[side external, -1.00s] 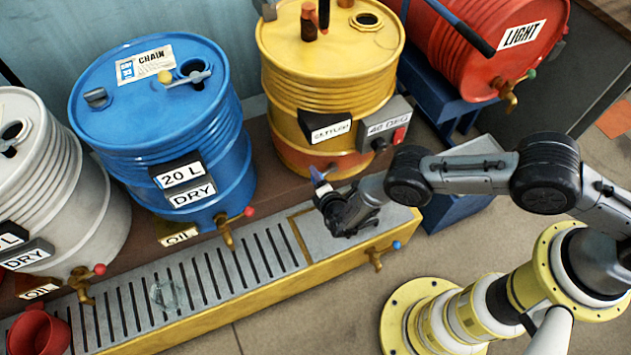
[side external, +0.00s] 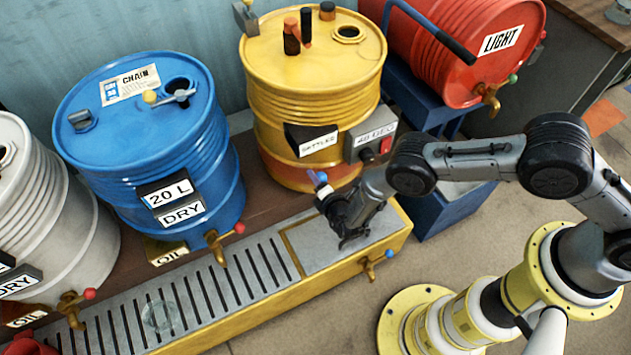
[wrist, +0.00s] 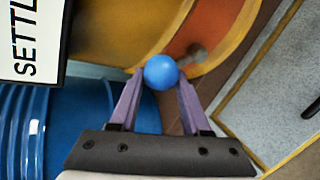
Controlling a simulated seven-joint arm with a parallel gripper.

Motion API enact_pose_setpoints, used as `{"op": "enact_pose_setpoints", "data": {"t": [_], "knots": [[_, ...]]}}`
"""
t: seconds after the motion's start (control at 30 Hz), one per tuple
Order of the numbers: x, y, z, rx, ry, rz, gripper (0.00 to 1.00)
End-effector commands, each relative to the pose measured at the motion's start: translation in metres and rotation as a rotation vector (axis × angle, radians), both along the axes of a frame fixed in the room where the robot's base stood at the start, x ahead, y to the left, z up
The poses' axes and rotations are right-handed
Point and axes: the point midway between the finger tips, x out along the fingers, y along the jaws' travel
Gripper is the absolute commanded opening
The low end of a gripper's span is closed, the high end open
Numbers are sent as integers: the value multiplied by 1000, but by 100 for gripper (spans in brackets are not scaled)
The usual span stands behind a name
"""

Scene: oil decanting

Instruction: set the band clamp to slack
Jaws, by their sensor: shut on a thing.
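A long black-gripped lever (side external: 440,35) on a blue arm crosses the red drum (side external: 455,80) labelled LIGHT at the upper right. It may belong to the band clamp; I cannot be sure, and no band stands out clearly. My gripper (side external: 322,188) is low at the front of the yellow SETTLER drum (side external: 315,95), far left of that lever. It is shut on a blue ball knob (wrist: 162,72), which sits between the two purple fingertips in the wrist view. A metal stem (wrist: 196,52) shows just beyond the knob, by the drum's orange lower band.
A blue drum (side external: 135,115) and a white drum (side external: 60,195) stand to the left. A slotted drip tray (side external: 215,300) runs along the front. A switch box (side external: 372,140) is on the yellow drum, close to my arm. Bare floor (side external: 300,330) lies in front.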

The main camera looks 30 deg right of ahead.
Motion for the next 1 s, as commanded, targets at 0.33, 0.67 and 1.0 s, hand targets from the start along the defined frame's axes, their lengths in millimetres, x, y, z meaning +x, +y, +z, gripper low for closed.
{"op": "enact_pose_setpoints", "data": {"t": [0.33,0.67,1.0], "knots": [[0,-23,1,-16,-10,-51,0],[0,-23,1,-18,-9,-50,78],[-2,-24,-2,-22,-6,-49,78]]}}
